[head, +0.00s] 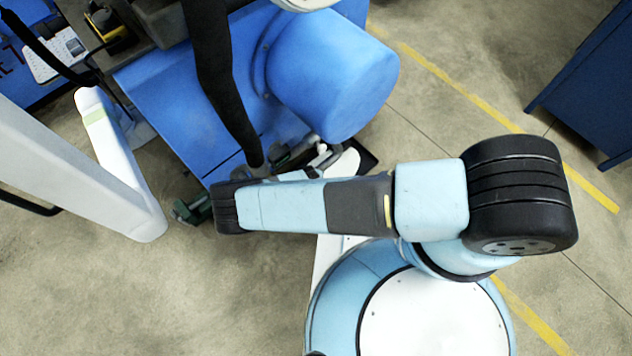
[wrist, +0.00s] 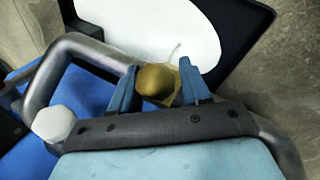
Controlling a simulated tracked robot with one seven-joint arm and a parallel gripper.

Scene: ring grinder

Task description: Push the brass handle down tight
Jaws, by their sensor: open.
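The brass handle (wrist: 155,84) shows in the wrist view as a rounded, dull gold knob. My gripper (wrist: 158,76) has its two blue fingers apart, one on each side of the knob. Clear gaps seem to show between the knob and the fingers, so it is not gripped. The lower part of the handle and what it joins are hidden by my gripper body. In the head view I cannot make out the brass handle, and my arm covers much of the area in front of the blue machine (head: 330,75).
A bent grey metal tube (wrist: 62,62) runs close to the left finger in the wrist view. A white surface (wrist: 150,28) with a dark edge lies beyond the knob. A dark blue cabinet (head: 595,85) stands at the right of the head view, with open concrete floor before it.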

